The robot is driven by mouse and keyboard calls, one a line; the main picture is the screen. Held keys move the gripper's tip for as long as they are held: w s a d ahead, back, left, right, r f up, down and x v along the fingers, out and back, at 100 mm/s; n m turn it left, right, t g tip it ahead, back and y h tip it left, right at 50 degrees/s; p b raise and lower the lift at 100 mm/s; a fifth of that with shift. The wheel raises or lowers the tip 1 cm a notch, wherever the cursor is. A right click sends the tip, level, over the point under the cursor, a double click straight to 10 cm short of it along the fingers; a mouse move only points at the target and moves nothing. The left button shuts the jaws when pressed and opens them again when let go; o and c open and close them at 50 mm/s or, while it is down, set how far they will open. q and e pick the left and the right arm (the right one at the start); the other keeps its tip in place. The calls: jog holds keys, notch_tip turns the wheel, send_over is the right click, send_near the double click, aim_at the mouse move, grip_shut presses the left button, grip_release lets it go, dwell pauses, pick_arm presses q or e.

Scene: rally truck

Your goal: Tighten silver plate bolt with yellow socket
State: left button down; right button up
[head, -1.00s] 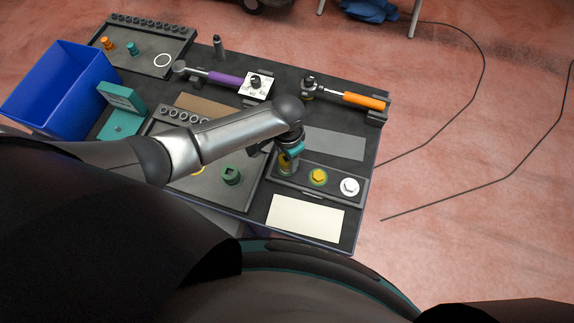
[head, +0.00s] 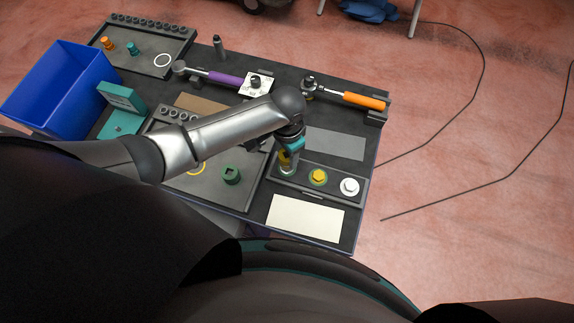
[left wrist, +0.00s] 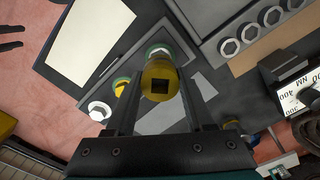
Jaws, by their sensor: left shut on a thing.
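My left gripper (head: 290,152) is shut on a yellow socket (left wrist: 160,80), whose square drive hole faces the camera in the left wrist view. The socket is held over the left end of a dark bolt tray (head: 330,190). A silver hex bolt (left wrist: 158,50) with a green ring shows just past the socket in the left wrist view, partly hidden by it. The socket's lower end is hard to make out in the head view, so I cannot tell whether it touches the bolt. A yellow bolt (head: 318,177) and a white bolt (head: 349,186) sit further right.
A torque wrench with an orange handle (head: 364,101) and one with a purple handle (head: 225,79) lie at the back. A blue bin (head: 62,90) stands at the left. A green socket (head: 231,175) is in the left tray. A cream card (head: 305,218) lies in front.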

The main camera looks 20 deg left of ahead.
pick_arm(q)
jog(key=shift+r, duration=0.4)
jog(key=shift+r, duration=0.1)
jog(key=shift+r, duration=2)
jog(key=shift+d, duration=0.1)
jog(key=s+d+r, duration=0.1)
jog(key=s, duration=0.1)
jog(key=s+d+r, duration=0.1)
jog(key=d+r, duration=0.1)
jog(key=shift+s+d, duration=0.1)
jog(key=shift+s, duration=0.25)
